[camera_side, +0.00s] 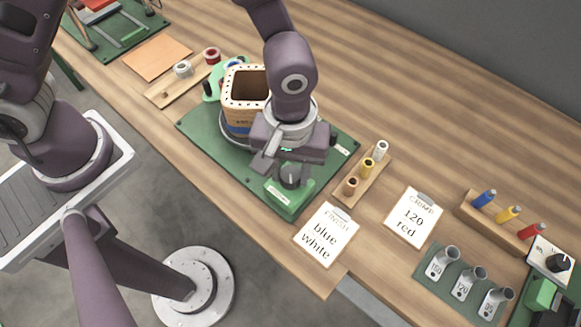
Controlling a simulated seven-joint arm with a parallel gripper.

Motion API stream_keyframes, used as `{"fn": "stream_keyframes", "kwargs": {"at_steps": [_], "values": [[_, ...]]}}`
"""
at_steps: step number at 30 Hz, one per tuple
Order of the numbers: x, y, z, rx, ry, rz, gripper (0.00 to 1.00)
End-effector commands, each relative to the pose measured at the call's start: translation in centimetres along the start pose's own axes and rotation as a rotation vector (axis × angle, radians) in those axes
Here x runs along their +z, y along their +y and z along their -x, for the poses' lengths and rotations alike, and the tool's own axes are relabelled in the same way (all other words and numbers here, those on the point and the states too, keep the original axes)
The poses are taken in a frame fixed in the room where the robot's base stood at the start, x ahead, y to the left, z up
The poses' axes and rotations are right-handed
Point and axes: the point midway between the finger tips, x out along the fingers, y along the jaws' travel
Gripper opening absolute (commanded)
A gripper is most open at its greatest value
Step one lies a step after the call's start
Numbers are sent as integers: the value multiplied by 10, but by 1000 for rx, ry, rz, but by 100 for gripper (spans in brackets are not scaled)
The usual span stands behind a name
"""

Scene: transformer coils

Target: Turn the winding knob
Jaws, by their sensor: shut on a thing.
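The winding knob (292,180) is a dark round part on top of a green block (287,202) at the front edge of the green baseplate (190,125). My gripper (290,172) points down over the block and is shut on the knob. The gripper's body hides much of the knob, so its turned angle cannot be read. Behind and left of my gripper, a square, open-topped wooden coil former (246,83) with a blue band low on it stands on the same baseplate. My wrist hides part of its right side.
A wooden rack with several small spools (367,166) stands just right of the baseplate. Colored-handled tools (509,214), grey cups (467,281) and a dial box (553,259) are at right.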

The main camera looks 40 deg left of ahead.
Motion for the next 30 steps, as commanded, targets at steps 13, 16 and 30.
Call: {"fn": "stream_keyframes", "kwargs": {"at_steps": [13,16,30], "values": [[-1,1,1,2,2,-415,0],[0,1,1,2,1,-510,0],[0,1,0,1,1,-958,0]]}}
